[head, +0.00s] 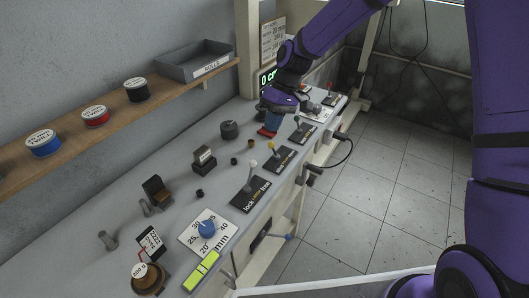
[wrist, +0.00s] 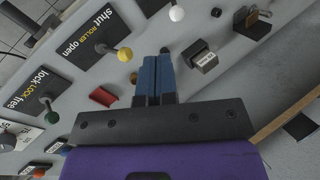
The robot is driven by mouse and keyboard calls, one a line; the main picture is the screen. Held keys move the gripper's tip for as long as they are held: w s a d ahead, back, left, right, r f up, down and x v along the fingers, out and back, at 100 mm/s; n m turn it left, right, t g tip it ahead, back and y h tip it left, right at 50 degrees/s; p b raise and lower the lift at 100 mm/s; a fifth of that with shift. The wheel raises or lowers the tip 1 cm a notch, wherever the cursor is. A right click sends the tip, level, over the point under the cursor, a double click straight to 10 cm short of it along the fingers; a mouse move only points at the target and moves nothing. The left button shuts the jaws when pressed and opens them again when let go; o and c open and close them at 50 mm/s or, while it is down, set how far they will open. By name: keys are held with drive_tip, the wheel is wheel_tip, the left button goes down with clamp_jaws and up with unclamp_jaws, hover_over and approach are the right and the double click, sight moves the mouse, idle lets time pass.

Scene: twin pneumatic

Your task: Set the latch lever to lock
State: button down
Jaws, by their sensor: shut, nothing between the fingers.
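The latch lever (head: 253,165) has a white knob on a black plate (head: 243,203) lettered "lock" at one end and "free" at the other. Its middle word is too small to read. Its stalk stands roughly upright in the head view; I cannot tell which end it is set to. In the wrist view the white knob (wrist: 176,13) shows at the top edge, ahead of my fingertips and apart from them. My gripper (head: 271,128) is over the bench beyond the latch lever. Its blue fingers (wrist: 158,60) are shut and empty.
A yellow-knobbed lever (wrist: 124,54) marked "shut ROLLER open" and a green-knobbed lever (wrist: 51,117) marked "lock LOCK free" stand near my gripper. A red block (wrist: 103,97) lies close by. A dark block with a white label (head: 204,158) and a blue dial (head: 207,228) are also on the bench.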

sight(254, 162)
drive_tip(key=shift+f, duration=0.15)
drive_tip(key=x, duration=0.9)
drive_tip(key=shift+s+a+f, duration=0.15)
drive_tip(key=shift+a+f, duration=0.05)
drive_tip(key=shift+f, duration=0.15)
drive_tip(key=shift+s+a+r, duration=0.1)
drive_tip(key=shift+s, duration=0.05)
drive_tip(key=shift+s+r, duration=0.1)
idle(0.4)
drive_tip(key=shift+s+a+r+t+h, duration=0.15)
drive_tip(key=shift+a+t+h, duration=0.15)
drive_tip(key=shift+t, duration=0.1)
drive_tip(key=shift+s+a+r+t+h, duration=0.5)
drive_tip(key=shift+s+a+t+h, duration=0.15)
drive_tip(key=shift+s+t, duration=0.25)
drive_tip(key=s+a+t+h, duration=0.2)
drive_tip(key=s+a+t, duration=0.1)
drive_tip(key=s, duration=0.2)
drive_tip(key=shift+a+r+h, duration=0.15)
drive_tip(key=shift+a+h, duration=0.2)
drive_tip(key=shift+a, duration=0.05)
idle(0.4)
drive_tip(key=shift+s+a, duration=0.1)
drive_tip(key=shift+s, duration=0.15)
idle(0.3)
